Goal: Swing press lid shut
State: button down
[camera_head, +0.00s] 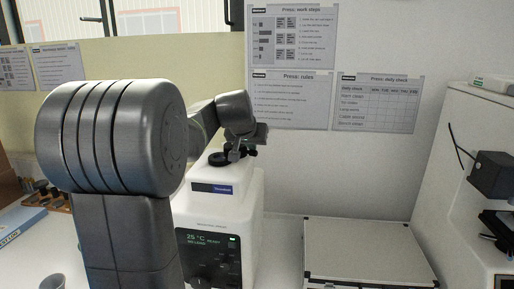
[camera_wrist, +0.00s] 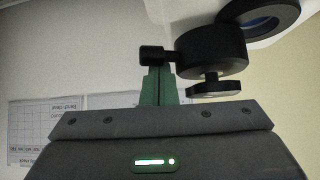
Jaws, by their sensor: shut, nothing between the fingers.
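The press (camera_head: 215,215) is a white machine with a lit display, standing in the middle of the head view. A black ring-shaped opening (camera_head: 218,158) is on its top; the ring also shows at the upper right of the wrist view (camera_wrist: 262,18). The press lid (camera_wrist: 212,52) is a thick black disc beside the ring, swung off it, with a short side handle and a knob. My gripper (camera_wrist: 160,75) has its green fingers shut and empty, close to the handle's end; I cannot tell whether they touch. In the head view my gripper (camera_head: 242,150) is small and partly hidden by my wrist.
A pale flat-topped box (camera_head: 365,250) stands right of the press. Another white machine (camera_head: 465,200) with a black head is at the far right. Papers (camera_head: 290,100) hang on the wall behind. A blue box (camera_head: 22,225) and a cup (camera_head: 50,280) lie at left.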

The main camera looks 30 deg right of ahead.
aim_at(243, 151)
jog(key=shift+s+a+f+b, duration=0.15)
jog(key=shift+a+f+b, duration=0.05)
jog(key=shift+a+b, duration=0.5)
jog(key=shift+a+m+g+h+b, duration=0.45)
jog(key=shift+a+m+b, duration=0.3)
jog(key=shift+a, duration=0.45)
jog(key=shift+w+a+r+b, duration=0.1)
jog(key=shift+w+a+b, duration=0.1)
jog(key=shift+a+b, duration=0.65)
jog(key=shift+w+a+r, duration=0.1)
jog(key=shift+w+a, duration=0.05)
jog(key=shift+a, duration=0.4)
jog(key=shift+w+a, duration=0.15)
jog(key=shift+a, duration=0.4)
jog(key=b+v, duration=0.1)
jog(key=v, duration=1.2)
jog(key=shift+s+r, duration=0.2)
jog(key=shift+r, duration=0.1)
jog(key=shift+a, duration=0.15)
